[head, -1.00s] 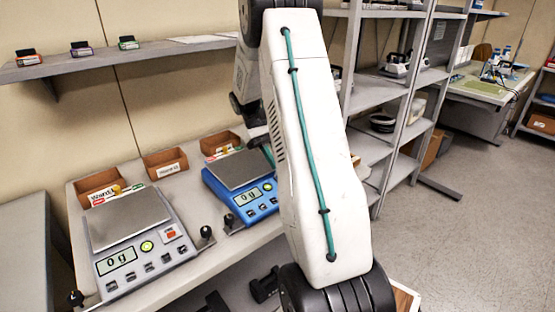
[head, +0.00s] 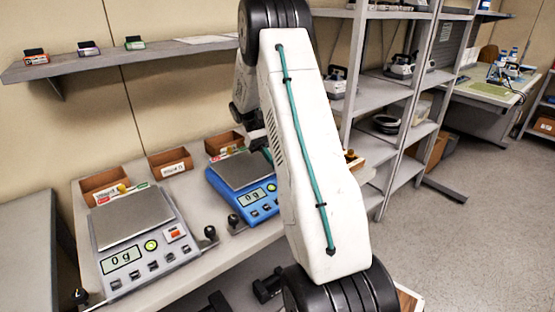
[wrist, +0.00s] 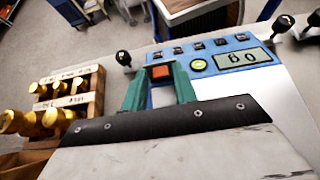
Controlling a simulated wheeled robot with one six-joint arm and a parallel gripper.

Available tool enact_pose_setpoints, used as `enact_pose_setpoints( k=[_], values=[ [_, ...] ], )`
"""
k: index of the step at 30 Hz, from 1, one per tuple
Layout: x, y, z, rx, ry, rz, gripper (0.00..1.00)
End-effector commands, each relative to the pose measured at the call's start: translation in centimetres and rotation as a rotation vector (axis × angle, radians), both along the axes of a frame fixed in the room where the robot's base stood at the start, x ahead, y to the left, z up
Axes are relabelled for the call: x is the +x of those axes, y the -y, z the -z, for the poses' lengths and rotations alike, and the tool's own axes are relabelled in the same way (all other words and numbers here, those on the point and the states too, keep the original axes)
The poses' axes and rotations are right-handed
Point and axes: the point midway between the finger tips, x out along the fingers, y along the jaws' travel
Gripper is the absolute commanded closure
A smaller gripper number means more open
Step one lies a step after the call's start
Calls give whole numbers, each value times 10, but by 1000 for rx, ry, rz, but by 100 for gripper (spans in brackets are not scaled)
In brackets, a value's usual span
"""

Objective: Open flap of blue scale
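The blue scale (head: 241,187) stands on the bench in the head view, its display reading 0 g, its right part hidden by my arm. In the wrist view its blue front panel (wrist: 211,45) shows upside down, with a row of buttons, a green-ringed button and the display. My gripper (wrist: 159,74) has two green fingers, apart with nothing between them. They point at the panel, around a red-orange button (wrist: 160,71) as seen in the picture; I cannot tell whether they touch it. In the head view the gripper is mostly hidden behind my arm. I cannot make out a distinct flap.
A grey scale (head: 133,238) stands left of the blue one. Wooden bins (head: 171,160) line the back of the bench. Black knobs (head: 234,220) stand near the front edge. Metal shelves (head: 383,95) stand to the right.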

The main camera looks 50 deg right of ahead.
Motion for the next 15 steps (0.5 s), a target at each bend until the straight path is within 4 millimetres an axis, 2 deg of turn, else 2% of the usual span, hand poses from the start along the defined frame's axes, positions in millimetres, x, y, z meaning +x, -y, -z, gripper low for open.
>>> enact_pose_setpoints(
  k=[10, 15],
  values=[
    [1, 0, 0, 2, -1, 0, 60],
    [18, 4, -9, 0, 0, -1, 60]
  ],
)
